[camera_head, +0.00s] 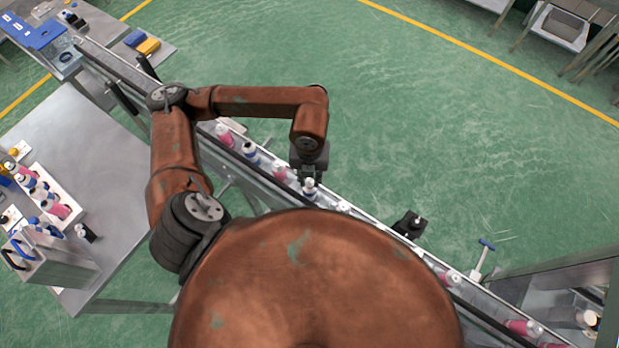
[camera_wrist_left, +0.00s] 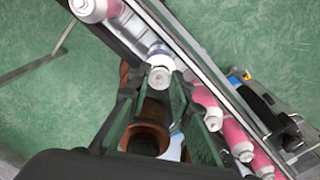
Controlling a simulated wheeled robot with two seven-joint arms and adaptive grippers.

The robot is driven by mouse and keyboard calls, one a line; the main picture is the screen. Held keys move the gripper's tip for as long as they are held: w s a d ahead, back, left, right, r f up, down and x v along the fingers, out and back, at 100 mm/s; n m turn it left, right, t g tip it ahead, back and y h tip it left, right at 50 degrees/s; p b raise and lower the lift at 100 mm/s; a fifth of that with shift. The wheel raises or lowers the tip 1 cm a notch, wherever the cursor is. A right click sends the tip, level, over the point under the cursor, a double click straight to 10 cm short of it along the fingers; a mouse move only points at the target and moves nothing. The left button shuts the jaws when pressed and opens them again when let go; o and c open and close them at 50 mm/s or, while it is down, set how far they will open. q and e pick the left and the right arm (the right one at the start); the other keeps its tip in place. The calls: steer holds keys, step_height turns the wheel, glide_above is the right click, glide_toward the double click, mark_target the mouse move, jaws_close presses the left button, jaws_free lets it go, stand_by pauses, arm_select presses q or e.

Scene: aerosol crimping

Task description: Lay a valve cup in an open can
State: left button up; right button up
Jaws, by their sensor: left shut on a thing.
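My left gripper (camera_head: 309,178) reaches down over the conveyor and is shut on a small pale round piece, which looks like a valve cup (camera_wrist_left: 159,77), shown between the fingertips in the left wrist view. A white and blue can (camera_head: 310,193) stands right under the gripper on the belt, and it also shows in the left wrist view (camera_wrist_left: 160,54). The cup overlaps the can's top in the picture; whether it rests in the opening or hangs just above cannot be told. My right gripper is out of view.
The conveyor (camera_head: 375,222) runs diagonally, carrying several pink or blue cans, such as a pink can (camera_head: 224,133). A black device (camera_head: 410,223) stands at its far side. A steel table (camera_head: 85,150) at left holds a white rack (camera_head: 70,199) of cans.

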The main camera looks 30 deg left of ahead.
mark_target(310, 181)
arm_select(q)
steer(key=shift+b, duration=0.5)
stand_by(1.2)
stand_by(0.3)
steer(key=o, duration=0.8)
steer(key=shift+c, duration=0.2)
steer(key=o, duration=0.6)
steer(key=shift+c, duration=0.2)
steer(key=shift+r, duration=0.1)
steer(key=shift+r+p, duration=1.8)
steer(key=shift+r, duration=1.65)
